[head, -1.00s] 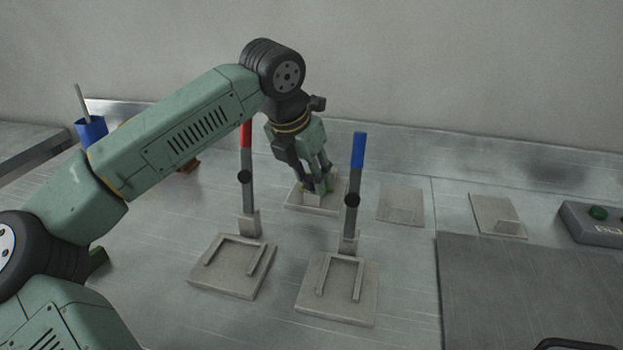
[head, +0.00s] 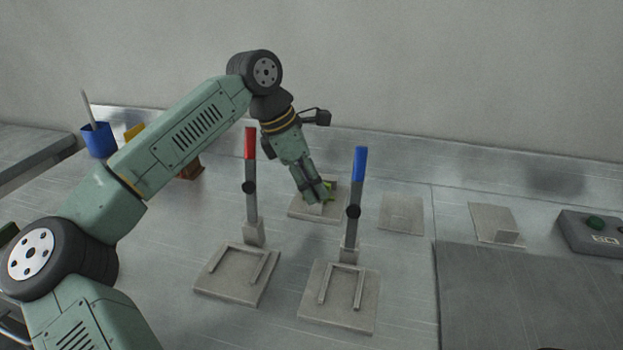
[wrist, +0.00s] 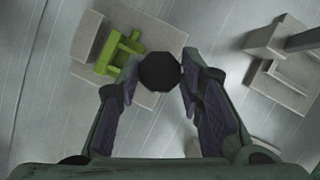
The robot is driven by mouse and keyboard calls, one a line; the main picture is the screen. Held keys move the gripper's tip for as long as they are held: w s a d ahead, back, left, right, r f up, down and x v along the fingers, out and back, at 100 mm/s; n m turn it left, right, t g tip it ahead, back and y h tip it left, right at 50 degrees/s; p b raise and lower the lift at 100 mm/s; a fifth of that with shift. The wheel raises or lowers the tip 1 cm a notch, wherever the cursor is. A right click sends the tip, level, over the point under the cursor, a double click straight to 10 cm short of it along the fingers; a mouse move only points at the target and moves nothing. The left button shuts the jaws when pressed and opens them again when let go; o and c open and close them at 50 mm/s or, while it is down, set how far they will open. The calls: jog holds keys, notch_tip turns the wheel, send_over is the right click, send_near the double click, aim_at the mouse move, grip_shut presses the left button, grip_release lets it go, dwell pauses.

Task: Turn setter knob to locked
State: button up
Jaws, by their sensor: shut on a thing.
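The setter knob (wrist: 161,71) is a black, many-sided knob in the wrist view, between my two fingers. My gripper (head: 322,196) is shut on it, low over a small grey base plate (head: 306,213) in the head view. A bright green part (wrist: 116,53) sits beside the knob, to its left in the wrist view. It shows only as a small patch in the head view (head: 330,187). My fingers hide the knob in the head view. I cannot tell from a mark which setting the knob is at.
A red-topped lever (head: 250,145) and a blue-topped lever (head: 359,165) stand upright on grey plates in front of my gripper. More small plates (head: 402,214) and a box with a green button (head: 594,222) lie to the right. A blue cup (head: 98,141) stands at the left.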

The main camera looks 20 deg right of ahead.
jog(key=shift+m, duration=0.3)
dwell(0.4)
jog(key=o, duration=1.2)
jog(key=shift+c, duration=0.2)
jog(key=v, duration=1.2)
jog(key=shift+d, duration=0.15)
